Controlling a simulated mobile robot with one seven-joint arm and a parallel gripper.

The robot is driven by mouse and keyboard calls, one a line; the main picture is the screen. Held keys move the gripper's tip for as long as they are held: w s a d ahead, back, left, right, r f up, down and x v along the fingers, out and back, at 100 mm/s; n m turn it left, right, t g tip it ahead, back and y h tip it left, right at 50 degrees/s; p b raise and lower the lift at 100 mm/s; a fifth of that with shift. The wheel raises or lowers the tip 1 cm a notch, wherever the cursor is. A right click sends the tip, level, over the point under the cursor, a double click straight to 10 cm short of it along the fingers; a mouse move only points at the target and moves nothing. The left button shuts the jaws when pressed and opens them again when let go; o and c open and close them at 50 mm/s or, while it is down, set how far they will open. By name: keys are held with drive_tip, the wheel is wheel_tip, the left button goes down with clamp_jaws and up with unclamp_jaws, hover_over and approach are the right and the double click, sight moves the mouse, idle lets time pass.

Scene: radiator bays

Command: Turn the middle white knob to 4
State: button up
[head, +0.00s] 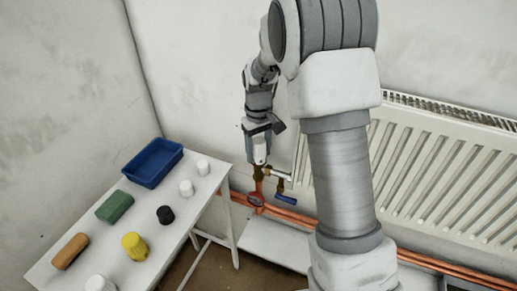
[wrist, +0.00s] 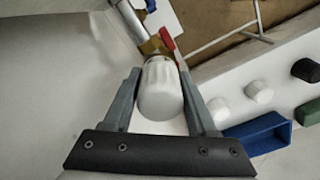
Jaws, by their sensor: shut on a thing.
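A white knob (wrist: 160,92) sits on a brass valve fitting (wrist: 153,46) in the wrist view. My gripper (wrist: 160,74) has one finger on each side of the knob and is shut on it. In the head view the knob (head: 260,150) shows at the lower end of my gripper (head: 259,144), above the brass valve (head: 258,172) beside the radiator. No scale numbers or pointer mark can be read, so the knob's setting cannot be told. No other valve-mounted white knob shows clearly.
A white table (head: 152,262) at the left holds a blue tray (head: 152,164), a green block (head: 115,206), an orange block (head: 70,251), a black piece (head: 165,215), a yellow piece (head: 135,246) and loose white pieces (head: 186,188). A blue-handled valve (head: 286,199), red gauge and copper pipes lie close below; radiator (head: 440,170) right.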

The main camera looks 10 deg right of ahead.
drive_tip(key=m+p, duration=0.1)
drive_tip(key=m, duration=0.3)
drive_tip(key=shift+r, duration=0.1)
drive_tip(key=shift+m+p, duration=0.65)
drive_tip(key=shift+m, duration=1.05)
drive_tip(key=o, duration=1.4)
drive_tip(key=shift+c, duration=0.2)
